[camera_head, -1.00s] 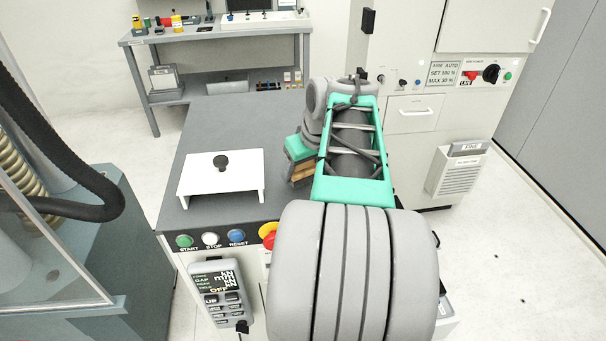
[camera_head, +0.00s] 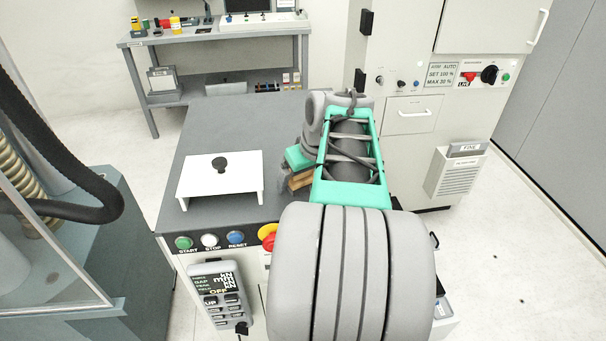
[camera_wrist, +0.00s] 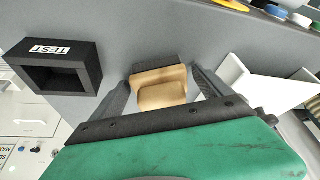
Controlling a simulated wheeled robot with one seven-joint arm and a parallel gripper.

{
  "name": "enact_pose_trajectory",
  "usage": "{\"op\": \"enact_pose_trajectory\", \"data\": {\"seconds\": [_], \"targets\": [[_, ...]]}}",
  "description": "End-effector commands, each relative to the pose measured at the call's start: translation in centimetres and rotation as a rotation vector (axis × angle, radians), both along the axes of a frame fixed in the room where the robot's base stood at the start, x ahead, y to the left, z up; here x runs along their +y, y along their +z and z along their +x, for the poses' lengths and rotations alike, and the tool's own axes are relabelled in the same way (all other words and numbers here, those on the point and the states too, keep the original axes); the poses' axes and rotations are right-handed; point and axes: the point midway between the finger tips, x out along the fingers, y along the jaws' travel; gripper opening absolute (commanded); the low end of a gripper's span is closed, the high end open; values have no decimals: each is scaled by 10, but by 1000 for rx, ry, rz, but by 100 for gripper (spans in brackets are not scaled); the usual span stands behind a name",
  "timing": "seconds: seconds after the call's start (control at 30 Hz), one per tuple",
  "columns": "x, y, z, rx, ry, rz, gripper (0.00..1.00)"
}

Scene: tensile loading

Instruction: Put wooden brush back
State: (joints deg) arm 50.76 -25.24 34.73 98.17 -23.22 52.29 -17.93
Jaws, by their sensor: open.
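The wooden brush (camera_wrist: 162,92) shows in the wrist view as a tan block with a dark strip along its far edge. My gripper (camera_wrist: 161,78) is open, with one dark finger on each side of the brush and visible gaps between. In the head view my gripper (camera_head: 300,182) is low over the right part of the grey machine top. A small piece of the brush (camera_head: 299,179) shows beneath its green body; the rest is hidden by my arm.
A black open box marked TEST (camera_wrist: 93,80) stands left of the brush in the wrist view. A white stand with a black knob (camera_head: 219,182) is on the grey top (camera_head: 225,125). Buttons and a red-yellow stop knob (camera_head: 268,236) line the front edge.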

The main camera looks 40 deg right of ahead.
Motion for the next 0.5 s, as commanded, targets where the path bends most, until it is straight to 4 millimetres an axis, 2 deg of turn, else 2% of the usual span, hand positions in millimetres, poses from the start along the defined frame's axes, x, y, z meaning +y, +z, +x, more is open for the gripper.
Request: {"op": "enact_pose_trajectory", "data": {"seconds": [0.17, 0.4, 0.5], "targets": [[0, 20, -7, -3, 0, -4, 90], [5, 79, -31, -1, -2, -4, 90], [6, 99, -38, 0, -2, -3, 90]]}}
